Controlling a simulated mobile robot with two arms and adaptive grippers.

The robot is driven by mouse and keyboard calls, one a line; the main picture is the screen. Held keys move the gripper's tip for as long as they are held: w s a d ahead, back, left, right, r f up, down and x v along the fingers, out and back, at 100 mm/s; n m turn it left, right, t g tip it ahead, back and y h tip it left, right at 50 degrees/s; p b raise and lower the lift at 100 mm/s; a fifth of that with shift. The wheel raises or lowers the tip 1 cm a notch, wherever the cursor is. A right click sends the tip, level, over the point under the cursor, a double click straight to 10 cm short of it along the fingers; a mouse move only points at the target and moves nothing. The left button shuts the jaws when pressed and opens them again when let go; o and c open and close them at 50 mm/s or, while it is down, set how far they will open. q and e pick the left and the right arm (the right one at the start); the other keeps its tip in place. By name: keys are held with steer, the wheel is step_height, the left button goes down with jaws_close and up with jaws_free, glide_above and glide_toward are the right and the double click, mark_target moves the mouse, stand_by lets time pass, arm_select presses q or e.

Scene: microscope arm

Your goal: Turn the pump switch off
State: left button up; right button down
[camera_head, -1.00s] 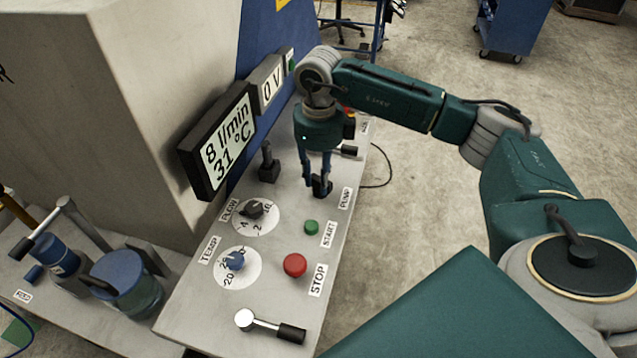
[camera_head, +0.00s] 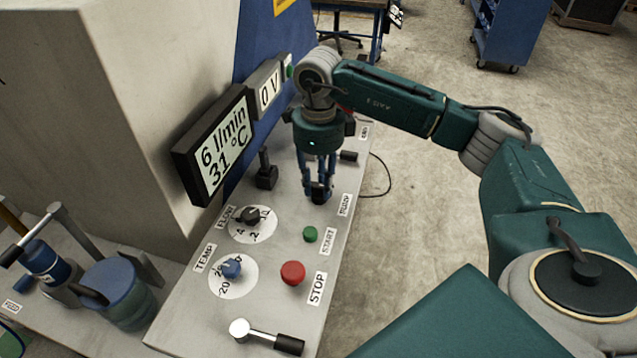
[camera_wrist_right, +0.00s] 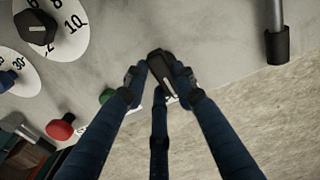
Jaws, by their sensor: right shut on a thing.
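The pump switch (camera_head: 319,194) is a small black part on the grey panel, beside the PUMP label (camera_head: 344,205). My right gripper (camera_head: 318,190) reaches straight down onto it from above. In the right wrist view the switch (camera_wrist_right: 161,72) sits between the fingertips (camera_wrist_right: 160,80), which are shut on it from both sides. The fingers partly hide the switch in the head view, so its exact position is hard to tell. My left gripper is not in view.
The panel (camera_head: 190,320) also carries a green START button (camera_head: 310,234), a red STOP button (camera_head: 293,273), the FLOW knob (camera_head: 251,215), the TEMP knob (camera_head: 231,267) and levers. A display (camera_head: 214,150) reads 6 l/min and 31 °C. Open floor lies right of the panel.

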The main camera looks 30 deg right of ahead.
mark_target(319, 187)
steer(key=shift+w+r, duration=0.1)
steer(key=shift+r, duration=0.1)
steer(key=c, duration=1.4)
jaws_free()
steer(key=shift+f, duration=0.1)
step_height(319, 187, up, 12)
steer(key=shift+r, duration=0.1)
